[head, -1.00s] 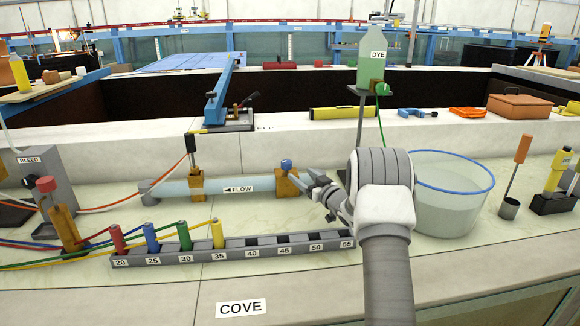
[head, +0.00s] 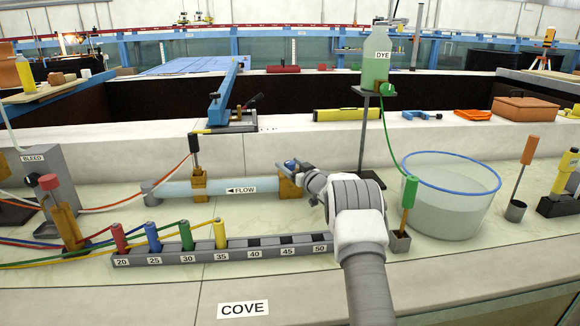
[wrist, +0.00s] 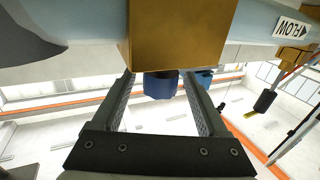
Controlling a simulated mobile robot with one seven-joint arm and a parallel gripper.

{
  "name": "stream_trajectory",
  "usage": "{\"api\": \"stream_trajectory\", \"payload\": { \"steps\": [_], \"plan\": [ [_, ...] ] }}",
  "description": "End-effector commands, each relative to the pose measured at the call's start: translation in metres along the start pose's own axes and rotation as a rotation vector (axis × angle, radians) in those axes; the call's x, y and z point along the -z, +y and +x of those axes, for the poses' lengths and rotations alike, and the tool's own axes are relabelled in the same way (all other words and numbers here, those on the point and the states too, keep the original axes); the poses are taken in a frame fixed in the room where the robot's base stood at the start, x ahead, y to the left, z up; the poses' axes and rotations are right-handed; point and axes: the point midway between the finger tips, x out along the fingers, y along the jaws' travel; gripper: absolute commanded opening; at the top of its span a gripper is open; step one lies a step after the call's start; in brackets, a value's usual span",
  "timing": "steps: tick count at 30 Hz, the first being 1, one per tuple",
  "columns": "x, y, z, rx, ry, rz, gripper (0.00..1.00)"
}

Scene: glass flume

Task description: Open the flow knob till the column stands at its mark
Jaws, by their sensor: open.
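The blue flow knob (head: 289,163) sits at the brass block (head: 290,187) on the right end of the clear tube (head: 222,187) labelled FLOW. My gripper (head: 294,165) is at the knob, which it partly hides in the head view. In the wrist view, the scene is upside down and the knob (wrist: 160,85) shows between the two open fingers of my gripper (wrist: 158,80), close under the brass block (wrist: 180,35). Another blue piece (wrist: 204,77) shows by the right finger. I cannot make out which thing is the column or its mark.
A grey numbered rack (head: 225,252) with coloured plugs stands in front of the tube. A green-handled tool (head: 408,193) in a holder and a clear tub (head: 450,200) stand right of my arm. The dye bottle (head: 376,58) stands behind on a stand.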

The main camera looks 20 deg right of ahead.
Motion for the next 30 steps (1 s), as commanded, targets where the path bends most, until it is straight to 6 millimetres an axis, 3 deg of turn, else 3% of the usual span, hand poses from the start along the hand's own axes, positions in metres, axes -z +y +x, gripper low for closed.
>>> {"api": "stream_trajectory", "payload": {
  "steps": [6, 7, 19, 30],
  "plan": [
    [0.0000, -0.0001, 0.0002, 0.000, 0.000, 0.000, 0.77],
    [0.0000, -0.0001, 0.0002, 0.000, 0.000, 0.000, 0.73],
    [0.0000, -0.0003, 0.0001, 0.001, 0.000, 0.000, 0.01],
    [0.0052, 0.0019, 0.0012, 0.089, 0.006, -0.001, 0.00]
  ]
}}
